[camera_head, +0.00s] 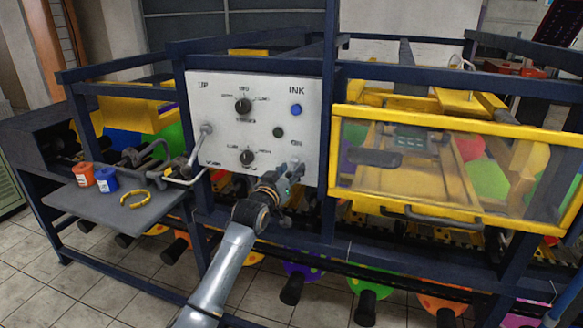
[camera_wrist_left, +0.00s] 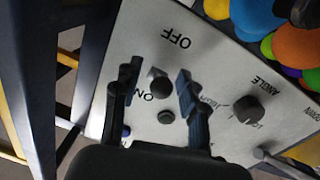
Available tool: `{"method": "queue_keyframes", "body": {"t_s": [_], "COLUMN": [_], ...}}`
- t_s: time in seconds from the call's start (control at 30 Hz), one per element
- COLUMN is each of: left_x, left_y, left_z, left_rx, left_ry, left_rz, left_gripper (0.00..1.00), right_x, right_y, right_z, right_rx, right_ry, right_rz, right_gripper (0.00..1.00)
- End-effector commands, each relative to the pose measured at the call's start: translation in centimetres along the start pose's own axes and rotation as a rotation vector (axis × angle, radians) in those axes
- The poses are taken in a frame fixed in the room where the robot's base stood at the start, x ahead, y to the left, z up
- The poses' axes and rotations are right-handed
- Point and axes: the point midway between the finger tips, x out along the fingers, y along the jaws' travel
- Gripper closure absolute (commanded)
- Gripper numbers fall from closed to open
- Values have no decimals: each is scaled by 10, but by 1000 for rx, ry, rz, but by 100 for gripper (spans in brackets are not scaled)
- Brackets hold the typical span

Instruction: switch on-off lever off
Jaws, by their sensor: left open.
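The white control panel (camera_head: 220,100) stands in front of me, with an "ON" label (camera_head: 297,143) near its lower right corner. My left gripper (camera_head: 287,185) is at that corner, below the label, and largely hides the lever there. In the left wrist view the panel appears upside down, and my left gripper (camera_wrist_left: 160,88) is open. Its two dark fingers are on either side of the on-off lever (camera_wrist_left: 162,88), whose dark end shows between them near the "ON" label. The "OFF" label (camera_wrist_left: 176,38) is clear of the fingers. Contact cannot be told. My right gripper is not in view.
The panel also carries a blue button (camera_head: 296,110), a dark button (camera_head: 278,132), two dials and another lever (camera_head: 206,130) at its left. A yellow-framed transparent cover (camera_head: 450,170) is close on the right. A side shelf (camera_head: 118,205) holds two small cups and a yellow ring.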

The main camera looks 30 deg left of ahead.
Motion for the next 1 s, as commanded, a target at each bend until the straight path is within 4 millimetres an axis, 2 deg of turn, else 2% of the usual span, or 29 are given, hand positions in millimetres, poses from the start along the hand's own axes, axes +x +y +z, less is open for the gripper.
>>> {"method": "queue_keyframes", "body": {"t_s": [0.13, 0.4, 0.47, 0.6, 0.63, 0.9, 1.0], "left_x": [7, 7, 7, 7, 7, 7, 8], "left_y": [0, 0, 0, 0, 0, 0, -1], "left_z": [0, 0, 0, 0, 0, 0, 4], "left_rx": [1, 0, 0, 0, 0, 0, 1], "left_ry": [0, 1, 1, 0, 1, 1, 15], "left_rz": [0, 0, 0, 0, 0, 0, 3], "left_gripper": [58, 58, 68, 96, 100, 100, 100], "right_x": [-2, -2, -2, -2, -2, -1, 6], "right_y": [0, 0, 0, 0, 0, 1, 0], "right_z": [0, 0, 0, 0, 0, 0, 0], "right_rx": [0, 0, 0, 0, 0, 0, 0], "right_ry": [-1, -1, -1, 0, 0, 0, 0], "right_rz": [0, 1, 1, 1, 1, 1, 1], "right_gripper": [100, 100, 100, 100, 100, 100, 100]}}
